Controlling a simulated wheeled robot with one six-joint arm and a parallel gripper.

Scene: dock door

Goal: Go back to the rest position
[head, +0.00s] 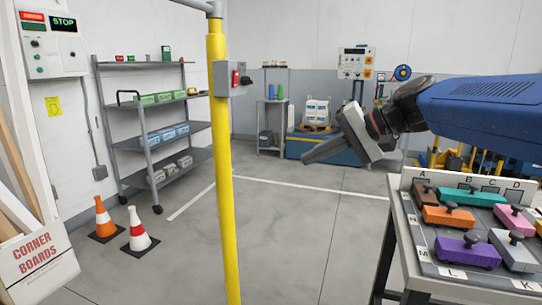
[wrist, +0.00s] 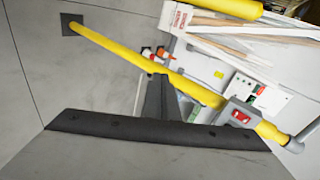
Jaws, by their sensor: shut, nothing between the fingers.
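My gripper (head: 322,150) is in the middle right of the head view, at the end of my blue arm, raised in the air and pointing left toward the yellow post. It is shut with nothing in it. In the wrist view the dark gripper (wrist: 155,100) shows at the lower middle. It is apart from the yellow post (head: 220,170), which also crosses the wrist view (wrist: 130,55) on a slant.
A table (head: 410,255) with several coloured knobbed blocks stands at the right. A grey box with a red button (head: 232,78) is on the post. Two cones (head: 139,232), a shelf rack (head: 150,125) and a corner-boards box (head: 38,262) are at left. The middle floor is clear.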

